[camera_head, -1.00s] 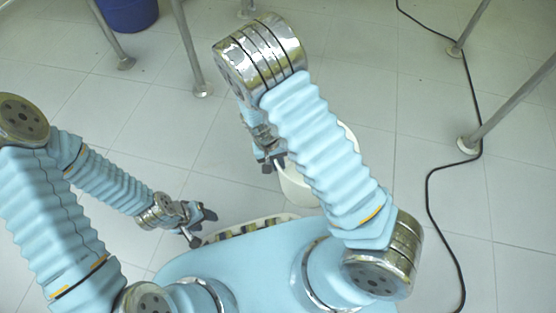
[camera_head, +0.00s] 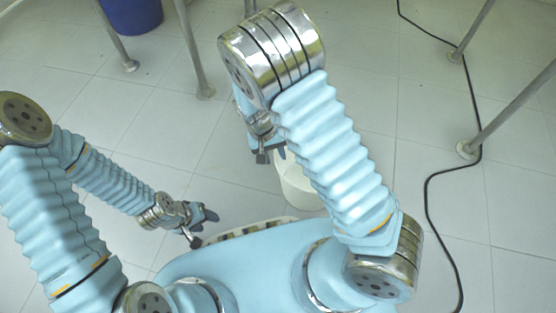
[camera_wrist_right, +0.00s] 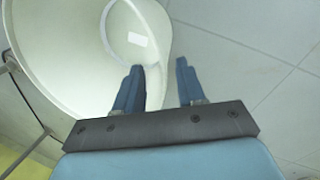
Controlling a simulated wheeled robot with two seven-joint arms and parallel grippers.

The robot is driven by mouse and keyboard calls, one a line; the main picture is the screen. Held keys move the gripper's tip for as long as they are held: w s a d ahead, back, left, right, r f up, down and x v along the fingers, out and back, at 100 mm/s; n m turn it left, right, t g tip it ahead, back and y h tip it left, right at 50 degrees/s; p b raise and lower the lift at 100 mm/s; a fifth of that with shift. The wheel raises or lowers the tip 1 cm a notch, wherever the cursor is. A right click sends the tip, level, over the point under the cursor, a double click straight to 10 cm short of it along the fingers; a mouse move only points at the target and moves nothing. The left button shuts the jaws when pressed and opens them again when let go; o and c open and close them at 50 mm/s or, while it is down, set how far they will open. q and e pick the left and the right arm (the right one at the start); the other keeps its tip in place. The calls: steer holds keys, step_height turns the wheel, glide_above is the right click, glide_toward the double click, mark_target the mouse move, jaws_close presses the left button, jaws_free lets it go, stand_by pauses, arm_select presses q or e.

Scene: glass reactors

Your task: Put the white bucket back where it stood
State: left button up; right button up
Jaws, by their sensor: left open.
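The white bucket (camera_head: 299,186) is near the middle of the head view, partly hidden behind my right arm. In the right wrist view its open mouth and pale inside (camera_wrist_right: 75,45) fill the upper left. My right gripper (camera_head: 271,156) is open at the bucket's left side in the head view. In the wrist view its fingers (camera_wrist_right: 158,87) are apart, one over the bucket and one over the floor by the rim. I cannot tell whether they touch it. My left gripper (camera_head: 200,226) is open and empty, low at the left.
Metal legs (camera_head: 192,50) stand at the upper left and right (camera_head: 515,105). A blue bin (camera_head: 133,12) is at the top left. A black cable (camera_head: 432,190) runs along the right floor. The tiled floor (camera_head: 150,100) between is mostly clear.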

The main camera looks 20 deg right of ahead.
steer(key=v, duration=0.5)
steer(key=shift+p, duration=0.4)
stand_by(1.1)
